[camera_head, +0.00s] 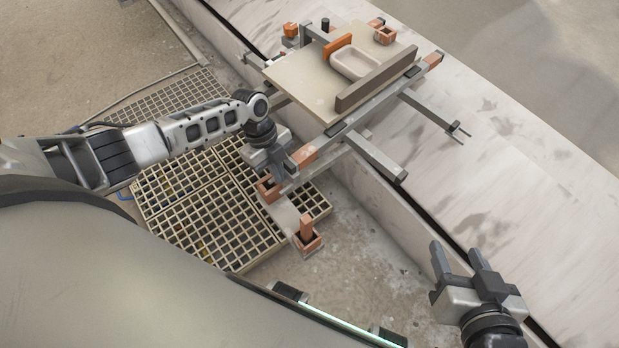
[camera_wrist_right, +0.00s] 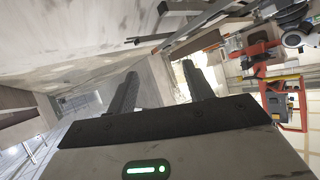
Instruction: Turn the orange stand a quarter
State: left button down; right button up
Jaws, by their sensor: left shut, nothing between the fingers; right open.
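A turntable-like frame with grey bars carries a square beige board (camera_head: 300,85) at the top centre of the head view. I cannot tell surely which part is the orange stand. My left gripper (camera_head: 287,160) is shut and empty, close beside a bar with a brick-orange block (camera_head: 304,155); contact is unclear. My right gripper (camera_head: 458,255) is open and empty at the lower right, away from the frame. Its two fingers also show apart in the right wrist view (camera_wrist_right: 157,82).
Brick-orange sockets (camera_head: 307,238) sit at the near end of the frame. Grey bars (camera_head: 376,158) project over a pale ledge (camera_head: 500,150). Beige floor grating (camera_head: 190,195) lies below my left arm. The right wrist view shows a blurred orange rack (camera_wrist_right: 275,80).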

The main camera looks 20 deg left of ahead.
pick_arm(q)
jog(key=a, duration=0.3)
jog(key=shift+w+a+b, duration=0.1)
jog(key=shift+b, duration=0.2)
pick_arm(e)
jog(key=f, duration=0.2)
jog(key=a, duration=0.1)
jog(key=shift+w+f+g, duration=0.3)
jog(key=shift+f+g, duration=0.1)
jog(key=shift+r, duration=0.1)
pick_arm(q)
jog(key=p+v, duration=0.6)
jog(key=v, duration=0.4)
jog(key=shift+w, duration=0.15)
pick_arm(e)
jog(key=shift+w+d+r, duration=0.1)
jog(key=shift+d+r, duration=0.1)
jog(key=shift+r, duration=0.65)
jog(key=shift+s+d+r, duration=0.1)
jog(key=shift+d+r, duration=0.15)
jog(key=shift+r, duration=0.65)
jog(key=shift+w+d+r, duration=0.1)
jog(key=shift+d+r, duration=0.1)
jog(key=shift+r, duration=0.65)
